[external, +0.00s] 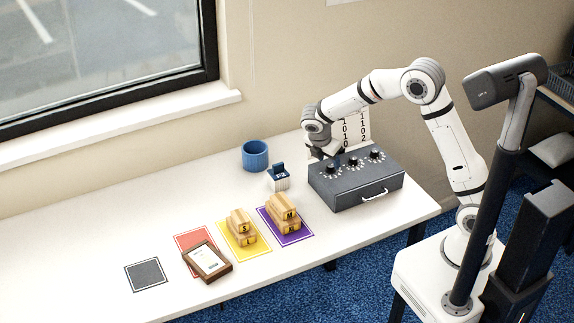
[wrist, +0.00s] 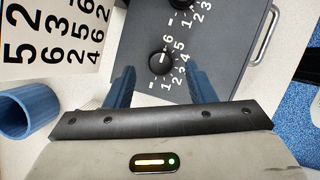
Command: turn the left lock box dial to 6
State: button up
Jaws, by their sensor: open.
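The grey lock box (external: 352,189) stands at the right end of the table, with several numbered dials on its top. The left dial (external: 331,168) is a black knob ringed by white numbers; it also shows in the wrist view (wrist: 162,64). A short white mark shows on the knob, but I cannot tell surely which number it points to. My gripper (external: 332,157) is above the left end of the box top. In the wrist view my gripper (wrist: 152,82) is open and empty, its blue fingers on either side of the space just short of the left dial.
Another dial (wrist: 178,8) lies just beyond. A white number board (external: 356,127) stands behind the box. Wooden blocks (external: 283,213) and a framed card (external: 207,262) lie on coloured mats.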

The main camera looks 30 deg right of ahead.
jog(key=v, duration=0.5)
dwell(0.4)
jog(key=s+d+r+m+y, duration=0.1)
jog(key=s+d+r+m, duration=0.35)
jog(key=d, duration=0.25)
jog(key=s+d+r+m+y, duration=0.1)
jog(key=s+d+r+m, duration=0.2)
jog(key=s+d+m, duration=0.4)
jog(key=s+d+m+t+y, duration=0.1)
jog(key=s+d+m+y, duration=0.1)
jog(key=s+d+m, duration=0.6)
jog(key=s+m, duration=0.3)
jog(key=shift+s, duration=0.3)
